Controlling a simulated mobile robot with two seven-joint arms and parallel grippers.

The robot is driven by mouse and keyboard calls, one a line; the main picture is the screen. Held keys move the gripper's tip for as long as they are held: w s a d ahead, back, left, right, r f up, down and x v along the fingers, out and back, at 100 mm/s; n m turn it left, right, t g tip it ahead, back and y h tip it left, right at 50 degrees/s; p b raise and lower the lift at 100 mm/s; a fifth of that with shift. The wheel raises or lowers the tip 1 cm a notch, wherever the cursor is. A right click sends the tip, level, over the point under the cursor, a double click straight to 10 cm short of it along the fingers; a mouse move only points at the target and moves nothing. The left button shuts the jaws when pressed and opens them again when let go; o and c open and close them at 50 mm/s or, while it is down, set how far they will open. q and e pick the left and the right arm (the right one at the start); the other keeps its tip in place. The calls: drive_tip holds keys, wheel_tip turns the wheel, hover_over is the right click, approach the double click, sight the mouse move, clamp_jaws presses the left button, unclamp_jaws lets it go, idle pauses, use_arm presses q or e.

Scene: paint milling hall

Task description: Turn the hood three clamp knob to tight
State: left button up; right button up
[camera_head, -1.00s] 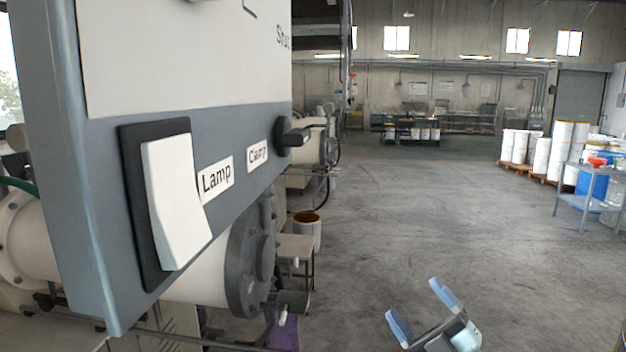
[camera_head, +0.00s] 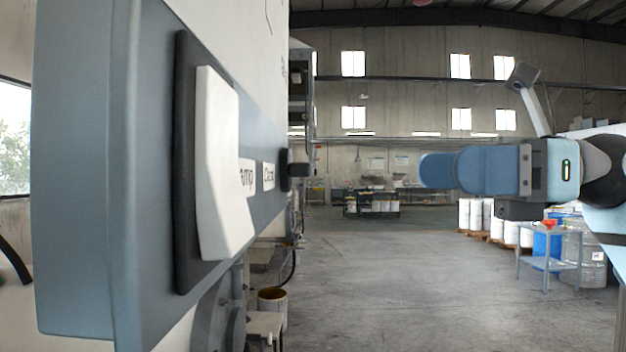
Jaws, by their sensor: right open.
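The clamp knob (camera_head: 291,170) is a small dark knob with a short grip sticking out from the right end of the hood's control panel (camera_head: 80,180). The label beside it is seen at a steep angle and only partly readable. A large white lamp rocker switch (camera_head: 218,165) on a black plate is nearer to me on the same panel. My right gripper (camera_head: 438,170) comes in from the right, with blue fingers pointing left toward the knob. It is open, empty and apart from the knob, at about the same height in the picture. My left gripper is not in view.
A grey-blue trolley (camera_head: 548,262) with a red item, a blue drum and white pails (camera_head: 480,215) stand at the right. An open pail (camera_head: 272,305) is below the panel. The floor (camera_head: 400,290) in the middle is clear.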

sight(297, 170)
drive_tip(key=a+p, duration=0.2)
drive_tip(key=a, duration=1.1)
drive_tip(key=shift+a+p, duration=0.35)
drive_tip(key=shift+p, duration=0.05)
drive_tip(key=c, duration=0.9)
